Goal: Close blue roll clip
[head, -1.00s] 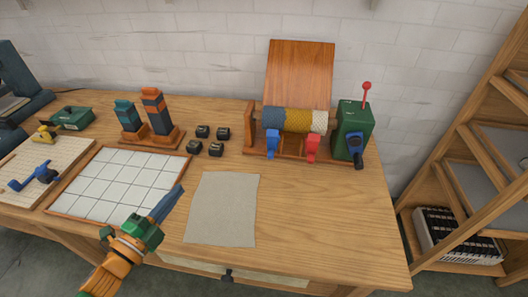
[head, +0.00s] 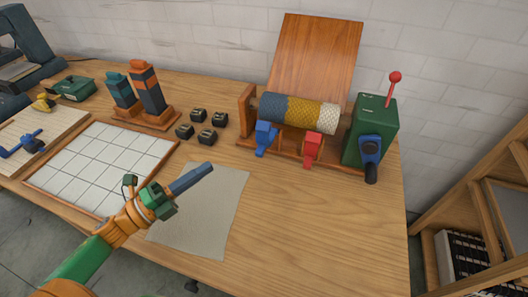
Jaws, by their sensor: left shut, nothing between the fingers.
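The blue roll clip (head: 265,138) stands on the front of the wooden roll stand (head: 245,112), below the blue part of the wool roll (head: 290,112). Whether the clip is open or closed is too small to tell. A red clip (head: 312,149) stands to its right, below the cream end of the roll. My left gripper (head: 209,167) is shut and empty, above the grey mat, to the left of and nearer than the blue clip, not touching it. My right gripper is not in view.
A green box (head: 370,130) with a red lever and blue-black crank stands right of the roll. Several small black blocks (head: 207,138) lie left of the stand. A white gridded tray (head: 100,165) and the grey mat (head: 225,215) lie in front. The table's right front is clear.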

